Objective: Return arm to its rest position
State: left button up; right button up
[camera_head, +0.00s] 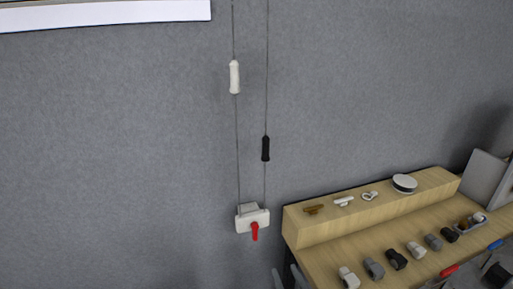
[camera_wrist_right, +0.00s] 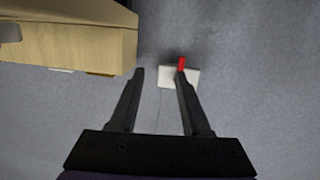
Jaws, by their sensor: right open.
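My right gripper (camera_wrist_right: 159,72) is open in the right wrist view, with nothing between its two dark fingers. In the head view, only the tips of the right gripper (camera_head: 285,271) show at the bottom edge, beside the table's left end. The white wall box (camera_head: 252,221) with a red lever (camera_head: 254,231) is above and left of these tips, and looks apart from them. The white box (camera_wrist_right: 165,80) also shows in the right wrist view, partly hidden behind one finger, with the red lever (camera_wrist_right: 181,63) at its top. My left gripper is not in view.
A wooden table (camera_head: 325,255) with a raised shelf (camera_head: 350,218) stands at right and holds several small parts. Its wooden edge (camera_wrist_right: 85,48) is left of my fingers in the wrist view. White (camera_head: 234,77) and black (camera_head: 265,149) handles hang on cords by the grey wall.

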jog(key=s+d+m+g+h+p, duration=0.1)
jog(key=s+d+g+p, duration=0.2)
jog(key=s, duration=0.6)
jog(key=s+d+m+g+h+p, duration=0.1)
jog(key=s+d+g+p, duration=0.3)
jog(key=s, duration=0.5)
jog(key=d+g+h, duration=0.1)
jog(key=d+g, duration=0.1)
jog(key=g, duration=0.1)
jog(key=shift+d+f+m, duration=0.3)
jog(key=shift+d+f, duration=0.05)
jog(key=shift+f, duration=0.05)
